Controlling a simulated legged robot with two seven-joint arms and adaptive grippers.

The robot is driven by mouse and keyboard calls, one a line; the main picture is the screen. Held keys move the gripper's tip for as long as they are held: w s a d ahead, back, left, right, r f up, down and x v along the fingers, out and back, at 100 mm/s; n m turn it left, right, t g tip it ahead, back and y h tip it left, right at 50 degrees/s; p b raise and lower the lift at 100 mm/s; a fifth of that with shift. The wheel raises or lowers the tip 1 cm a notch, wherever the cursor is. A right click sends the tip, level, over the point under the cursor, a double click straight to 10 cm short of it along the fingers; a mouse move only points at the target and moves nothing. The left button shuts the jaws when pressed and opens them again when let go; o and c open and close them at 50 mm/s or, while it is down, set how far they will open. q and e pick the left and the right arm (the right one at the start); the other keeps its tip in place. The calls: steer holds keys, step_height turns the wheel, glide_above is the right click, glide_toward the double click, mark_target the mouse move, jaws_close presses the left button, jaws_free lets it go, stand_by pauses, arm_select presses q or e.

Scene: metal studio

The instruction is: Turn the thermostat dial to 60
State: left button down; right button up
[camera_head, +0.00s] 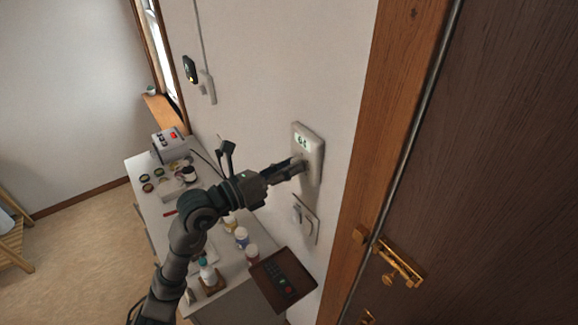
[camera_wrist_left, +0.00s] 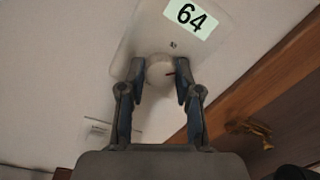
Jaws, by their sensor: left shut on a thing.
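The thermostat (camera_head: 315,143) is a pale plate on the wall left of the door frame. My left gripper (camera_head: 297,165) reaches the dial from the left. In the left wrist view my left gripper (camera_wrist_left: 161,78) has its two fingers shut on the dial, one on each side. In the head view the fingers hide most of the dial. My right gripper is not in view.
Below is a white table (camera_head: 147,205) with bottles, and a brown tray (camera_head: 262,290) holding a remote.

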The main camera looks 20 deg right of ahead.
arm_select(q)
steer(key=shift+w+a+r, duration=0.1)
steer(key=shift+r, duration=0.15)
steer(key=c, duration=1.1)
jaws_free()
steer(key=o, duration=0.3)
steer(key=shift+f, duration=0.1)
steer(key=shift+w+f, duration=0.1)
steer(key=shift+w, duration=0.05)
steer(key=v, duration=1.2)
steer(key=shift+f, duration=0.15)
steer(key=shift+d, duration=0.25)
